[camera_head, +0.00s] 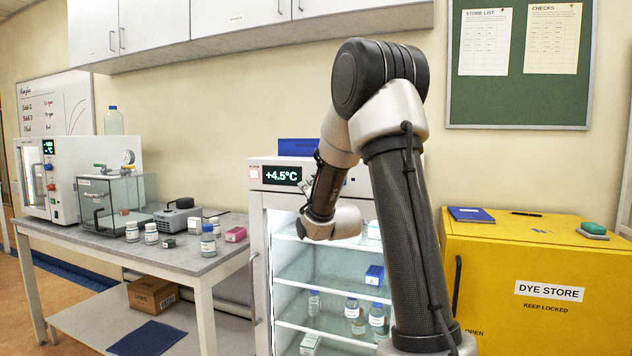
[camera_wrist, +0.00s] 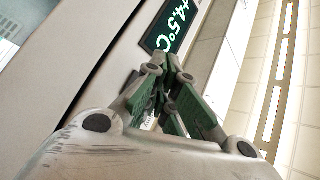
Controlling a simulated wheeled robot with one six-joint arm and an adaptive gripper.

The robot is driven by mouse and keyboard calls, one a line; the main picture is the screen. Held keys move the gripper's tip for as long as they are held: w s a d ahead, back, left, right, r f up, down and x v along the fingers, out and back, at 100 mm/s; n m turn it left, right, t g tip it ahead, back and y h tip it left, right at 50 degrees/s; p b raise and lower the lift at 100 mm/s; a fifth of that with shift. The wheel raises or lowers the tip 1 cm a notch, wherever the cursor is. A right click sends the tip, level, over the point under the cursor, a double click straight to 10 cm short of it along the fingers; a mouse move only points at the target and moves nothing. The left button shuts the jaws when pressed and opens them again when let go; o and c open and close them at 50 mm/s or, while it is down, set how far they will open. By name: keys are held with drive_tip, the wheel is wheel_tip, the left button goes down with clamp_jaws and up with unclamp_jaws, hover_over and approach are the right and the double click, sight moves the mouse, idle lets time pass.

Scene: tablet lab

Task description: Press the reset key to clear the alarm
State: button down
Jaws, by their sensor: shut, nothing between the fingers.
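The glass-door fridge (camera_head: 258,215) has a dark display (camera_head: 282,175) reading +4.5°C in pale digits. The display (camera_wrist: 172,24) also shows at the top of the wrist view, on the pale front panel (camera_wrist: 75,85). A small pinkish square (camera_head: 253,173) sits left of the display in the head view. My gripper (camera_wrist: 172,68) is shut and empty, its green-padded fingers pointing toward the panel just below the display. I cannot tell whether the tips touch the panel. I cannot make out the reset key; my wrist and fingers cover part of the panel.
My arm crosses in front of the fridge's right side. A yellow dye store cabinet (camera_head: 480,290) stands to the right. A grey bench (camera_head: 185,262) with bottles and instruments stands to the left. A blue box (camera_head: 297,147) is on top of the fridge.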

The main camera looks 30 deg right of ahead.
drive_tip(key=shift+w+d, duration=0.4)
drive_tip(key=shift+d, duration=0.1)
idle(1.2)
drive_tip(key=shift+w+d, duration=0.25)
drive_tip(key=shift+d, duration=0.1)
drive_tip(key=shift+w+d, duration=0.2)
drive_tip(key=shift+d, duration=0.05)
idle(0.5)
drive_tip(key=shift+a, duration=0.1)
drive_tip(key=shift+s+a, duration=0.5)
idle(0.4)
drive_tip(key=shift+s+a, duration=0.8)
drive_tip(key=shift+a, duration=0.2)
drive_tip(key=shift+s+a, duration=0.75)
drive_tip(key=shift+a, duration=0.2)
